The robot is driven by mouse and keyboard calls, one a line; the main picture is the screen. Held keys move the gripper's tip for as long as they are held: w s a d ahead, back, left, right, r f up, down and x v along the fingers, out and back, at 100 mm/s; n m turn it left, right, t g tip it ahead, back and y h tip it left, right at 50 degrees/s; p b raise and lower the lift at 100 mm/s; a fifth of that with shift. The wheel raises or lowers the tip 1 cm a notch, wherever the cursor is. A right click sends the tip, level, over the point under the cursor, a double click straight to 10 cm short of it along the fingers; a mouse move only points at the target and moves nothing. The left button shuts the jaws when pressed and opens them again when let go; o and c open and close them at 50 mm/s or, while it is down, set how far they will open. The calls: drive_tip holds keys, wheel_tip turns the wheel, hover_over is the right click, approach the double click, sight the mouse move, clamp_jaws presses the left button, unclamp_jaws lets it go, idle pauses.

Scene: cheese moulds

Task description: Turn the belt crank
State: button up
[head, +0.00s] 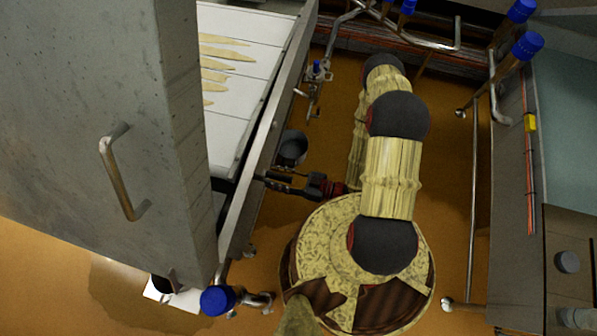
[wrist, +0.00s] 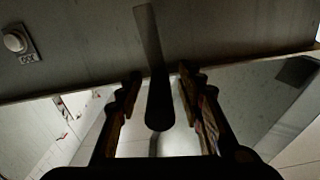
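In the wrist view a dark bar with a rounded end, which looks like the belt crank's handle (wrist: 158,108), stands between the two fingers of my gripper (wrist: 161,74). The fingers are apart, with a visible gap on each side of the bar. In the head view my gripper (head: 264,178) points left at the side rail of the white belt (head: 232,128). The crank cannot be made out clearly there; the rail and gripper may hide it.
A tall grey cabinet (head: 95,110) with a metal handle (head: 122,172) fills the left. Pale wedge-shaped pieces (head: 222,52) lie on the belt. A dark round object (head: 292,149) is beside my gripper. Pipes with blue caps (head: 527,45) stand at right. Orange floor (head: 455,215) shows between.

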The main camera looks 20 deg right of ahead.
drive_tip(key=v, duration=0.9)
drive_tip(key=shift+f, duration=0.1)
idle(1.2)
